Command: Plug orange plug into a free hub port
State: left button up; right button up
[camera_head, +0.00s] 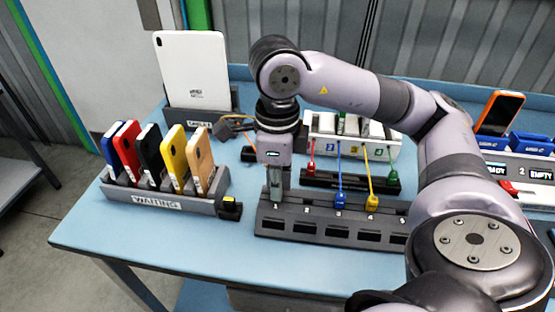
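My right gripper (276,195) points down at the left end of the dark hub (328,226), right above the port marked 1. Its fingers look close together, but whether they hold anything is unclear. I cannot make out the orange plug; a thin orange cable (246,131) shows behind and left of the gripper. The hub has a row of numbered ports. A blue plug (340,201) and a yellow plug (372,203) stand at its back edge near the middle. A red plug (310,168) and a green plug (393,177) are at the black strip behind. My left gripper is out of view.
A "WAITING" rack (155,203) with several phones stands left of the hub. A white tablet (193,70) leans in a dock behind it. An orange phone (499,113) stands at the right. My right arm crosses over the hub's right end. The blue table (225,257) is clear in front.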

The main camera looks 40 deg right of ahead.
jog(key=o, duration=0.5)
jog(key=shift+o, duration=0.4)
jog(key=o, duration=0.4)
jog(key=shift+c, duration=0.2)
jog(key=shift+r, duration=0.1)
jog(key=shift+r+p, duration=1.75)
jog(key=shift+r, duration=0.55)
jog(key=shift+r+p, duration=1)
jog(key=shift+r, duration=0.1)
